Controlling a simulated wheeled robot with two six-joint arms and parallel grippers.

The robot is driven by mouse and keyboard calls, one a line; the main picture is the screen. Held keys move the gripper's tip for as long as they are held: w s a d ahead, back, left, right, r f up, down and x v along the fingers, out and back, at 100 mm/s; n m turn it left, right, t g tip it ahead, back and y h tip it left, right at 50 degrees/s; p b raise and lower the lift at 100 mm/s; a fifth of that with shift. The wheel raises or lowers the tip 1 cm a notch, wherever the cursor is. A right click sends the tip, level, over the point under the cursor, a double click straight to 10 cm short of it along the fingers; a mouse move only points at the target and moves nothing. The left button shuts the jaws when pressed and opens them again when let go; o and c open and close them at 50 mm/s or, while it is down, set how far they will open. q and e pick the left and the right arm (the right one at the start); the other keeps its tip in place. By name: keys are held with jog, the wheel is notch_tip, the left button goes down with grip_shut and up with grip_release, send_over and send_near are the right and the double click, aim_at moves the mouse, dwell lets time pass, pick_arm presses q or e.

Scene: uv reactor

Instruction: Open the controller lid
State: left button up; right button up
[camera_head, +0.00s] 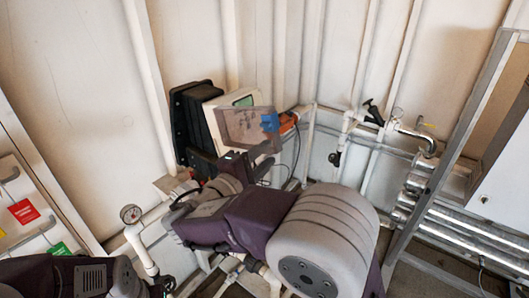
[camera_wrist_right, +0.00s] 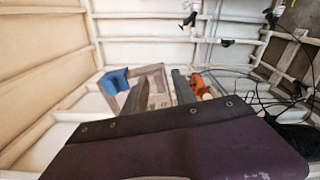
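The controller (camera_head: 212,118) is a pale box with a greenish screen, mounted on the wall in the head view. Its see-through, grey-brown lid (camera_head: 240,128) stands out at an angle in front of it, with a blue piece (camera_head: 270,122) at its right side. In the right wrist view the lid (camera_wrist_right: 155,72) is beyond the fingers, with the blue piece (camera_wrist_right: 115,80) at left. My right gripper (camera_head: 266,150) is at the lid's lower right; its fingers (camera_wrist_right: 160,92) are apart with nothing clearly gripped. Contact with the lid cannot be told. My left gripper is out of view.
A black box (camera_head: 189,120) is left of the controller, and an orange part (camera_head: 288,122) is right of it. Pipes with valves (camera_head: 373,113) run along the right wall. A metal frame (camera_head: 440,160) rises at right.

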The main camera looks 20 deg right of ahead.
jog(key=shift+s+a, duration=0.15)
jog(key=shift+a, duration=0.1)
jog(key=shift+c, duration=0.3)
jog(key=shift+r, duration=0.1)
jog(key=c, duration=0.5)
jog(key=shift+d, duration=0.1)
grip_shut()
